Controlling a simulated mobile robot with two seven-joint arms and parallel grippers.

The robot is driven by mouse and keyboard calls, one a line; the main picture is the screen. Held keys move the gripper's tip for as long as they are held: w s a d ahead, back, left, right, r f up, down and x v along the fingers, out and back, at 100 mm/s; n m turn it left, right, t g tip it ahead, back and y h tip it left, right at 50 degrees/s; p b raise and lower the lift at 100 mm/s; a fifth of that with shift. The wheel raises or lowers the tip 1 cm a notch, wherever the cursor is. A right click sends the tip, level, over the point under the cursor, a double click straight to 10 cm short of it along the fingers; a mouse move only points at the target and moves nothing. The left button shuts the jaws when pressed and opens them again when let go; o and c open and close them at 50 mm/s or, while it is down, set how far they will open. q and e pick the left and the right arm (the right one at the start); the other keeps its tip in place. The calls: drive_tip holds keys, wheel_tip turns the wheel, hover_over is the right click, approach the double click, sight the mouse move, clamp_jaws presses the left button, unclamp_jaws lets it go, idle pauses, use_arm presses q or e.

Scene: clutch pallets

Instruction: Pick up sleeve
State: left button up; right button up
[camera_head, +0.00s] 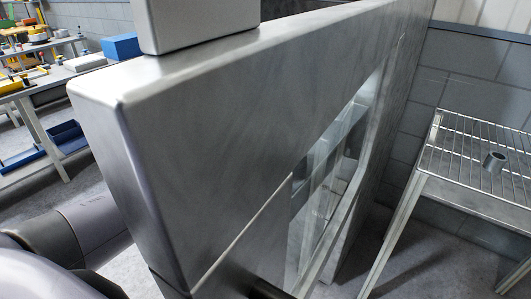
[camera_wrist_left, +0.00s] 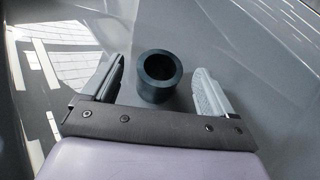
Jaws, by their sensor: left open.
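A dark, hollow, cylindrical sleeve (camera_wrist_left: 157,82) stands in the left wrist view with its round opening facing up towards the camera. My left gripper (camera_wrist_left: 160,66) is open, with one finger on each side of the sleeve. A gap shows between the sleeve and each finger, so it is not clamped. In the head view my left gripper and this sleeve are hidden behind the large metal housing. My right gripper is in neither view.
The large grey metal housing (camera_head: 220,115) fills the middle of the head view, with a window (camera_head: 335,170) in its side. Workbenches with a blue box (camera_head: 121,46) stand at the far left.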

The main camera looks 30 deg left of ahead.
use_arm(q)
drive_tip(key=shift+w+a+f, duration=0.2)
drive_tip(key=shift+w+a, duration=0.15)
drive_tip(key=shift+a, duration=0.05)
drive_tip(key=c, duration=1.5)
drive_tip(key=shift+r, duration=0.1)
